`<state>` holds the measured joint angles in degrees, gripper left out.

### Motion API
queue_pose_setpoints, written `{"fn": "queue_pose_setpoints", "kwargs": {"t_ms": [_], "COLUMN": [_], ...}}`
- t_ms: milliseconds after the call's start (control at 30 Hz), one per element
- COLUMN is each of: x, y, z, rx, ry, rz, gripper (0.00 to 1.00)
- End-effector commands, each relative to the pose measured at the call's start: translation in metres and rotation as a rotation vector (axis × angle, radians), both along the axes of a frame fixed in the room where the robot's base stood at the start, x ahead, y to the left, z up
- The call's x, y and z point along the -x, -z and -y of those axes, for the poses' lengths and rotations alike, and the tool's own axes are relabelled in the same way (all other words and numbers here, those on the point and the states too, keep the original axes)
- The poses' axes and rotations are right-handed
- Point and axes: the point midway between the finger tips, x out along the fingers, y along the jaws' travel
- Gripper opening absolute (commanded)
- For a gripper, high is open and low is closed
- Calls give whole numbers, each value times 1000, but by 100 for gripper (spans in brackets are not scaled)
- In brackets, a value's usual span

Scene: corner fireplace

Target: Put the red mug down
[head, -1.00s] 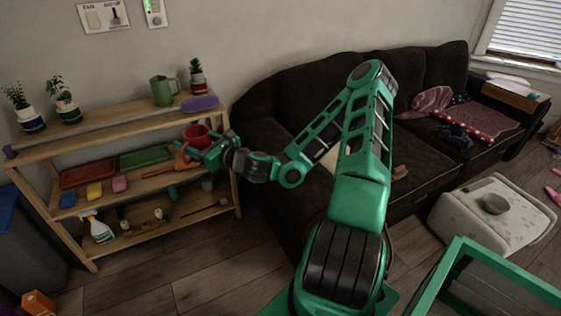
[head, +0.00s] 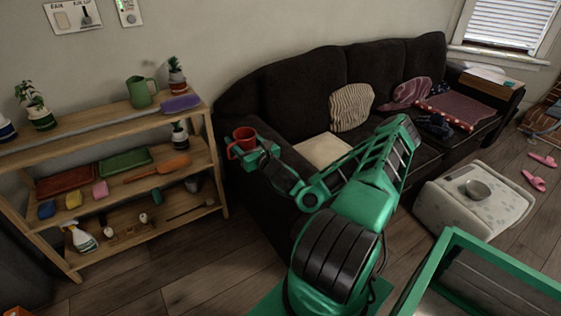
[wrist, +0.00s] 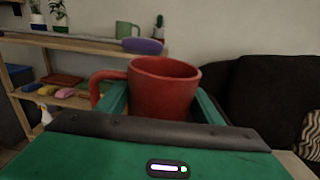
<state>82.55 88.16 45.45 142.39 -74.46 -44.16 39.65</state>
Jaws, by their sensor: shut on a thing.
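The red mug (head: 244,141) is upright in my gripper (head: 256,154), in front of the left end of the dark sofa in the head view. In the wrist view the red mug (wrist: 163,88) sits between the two green fingers (wrist: 160,108), with its handle to the left. My gripper is shut on it. The mug's lower part is hidden by my gripper in the wrist view. I cannot tell whether the mug's base touches anything, but no surface shows directly under it.
A wooden shelf (head: 108,128) with plants, a green pitcher (head: 141,92), trays and a spray bottle stands at the left. The dark sofa (head: 290,93) carries cushions and cloths. A pale ottoman (head: 470,204) bears a grey bowl (head: 478,189). Floor is open between shelf and sofa.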

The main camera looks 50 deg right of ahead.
Motion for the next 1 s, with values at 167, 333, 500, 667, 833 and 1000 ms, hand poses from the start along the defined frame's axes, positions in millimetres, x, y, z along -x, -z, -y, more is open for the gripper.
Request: {"fn": "queue_pose_setpoints", "kwargs": {"t_ms": [167,333,500,667,833,1000], "x": [37,57,59,50,41,32], "y": [32,47,57,75,95,112], "z": [62,89,107,135,167,194], "rx": [-4,2,12,13,11,10], "ry": [155,232,252,252,252,251], "rz": [-9,-18,-20,-21,-22,-21], "gripper": [24,24,24,24,24,24]}}
